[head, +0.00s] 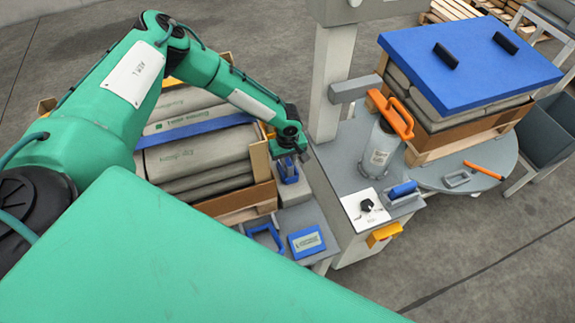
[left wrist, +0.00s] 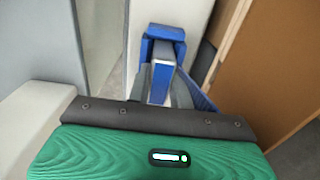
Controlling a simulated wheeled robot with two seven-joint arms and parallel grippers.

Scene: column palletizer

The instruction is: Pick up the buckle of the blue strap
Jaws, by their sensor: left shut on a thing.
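My left gripper (head: 289,156) is at the right end of the left bag stack. It is shut on the blue buckle (head: 288,173), which shows just below it. In the left wrist view the buckle (left wrist: 162,45) stands between the grey fingers, blue at the top with a grey middle. A blue strap (left wrist: 196,92) runs down to the right from beside it. The fingertips are partly hidden by the buckle and the green gripper cover. My right gripper is not in view.
Grey bags (head: 200,155) sit in a wooden crate (head: 240,200). A grey post (head: 325,75) stands to the right. A blue-lidded stack (head: 468,65) sits on a round table.

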